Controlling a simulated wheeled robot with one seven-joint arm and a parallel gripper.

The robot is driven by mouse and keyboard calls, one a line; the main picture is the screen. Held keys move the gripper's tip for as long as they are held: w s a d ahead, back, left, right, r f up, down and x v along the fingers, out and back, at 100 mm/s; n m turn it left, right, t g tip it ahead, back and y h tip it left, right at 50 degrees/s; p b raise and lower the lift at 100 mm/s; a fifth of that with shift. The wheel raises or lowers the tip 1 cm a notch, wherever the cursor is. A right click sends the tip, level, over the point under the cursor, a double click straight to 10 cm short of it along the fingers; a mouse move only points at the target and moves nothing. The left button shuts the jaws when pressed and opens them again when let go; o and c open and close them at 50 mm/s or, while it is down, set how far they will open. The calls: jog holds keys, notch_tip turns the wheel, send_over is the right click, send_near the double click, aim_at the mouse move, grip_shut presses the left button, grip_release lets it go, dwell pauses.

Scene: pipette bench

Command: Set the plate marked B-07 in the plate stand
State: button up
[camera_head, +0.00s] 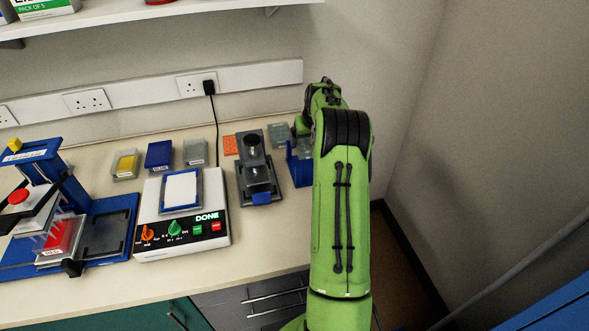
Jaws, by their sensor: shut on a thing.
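My green arm (341,205) reaches up over the right end of the bench. My gripper is hidden behind the arm, so its jaws and anything in them do not show. A blue upright holder (299,168), perhaps the plate stand, is beside the arm's left edge and partly covered by it. Several plates are on the bench: a yellow-filled one (125,164), a blue one (160,154), a clear grey one (195,152) and another clear grey one (278,135) near the arm. Their labels are too small to read, so I cannot tell which is B-07.
A white device showing DONE (207,217) carries a white-topped plate (181,190). A dark grey device (255,172) stands to its right. A blue machine (120,212) with a red plate (62,238) is at left. An orange rack (229,145) lies behind. The right wall is close.

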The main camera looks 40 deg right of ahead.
notch_tip(320, 180, down, 10)
jog(key=shift+w+f, duration=0.1)
jog(key=shift+w, duration=0.05)
jog(key=shift+a, duration=0.1)
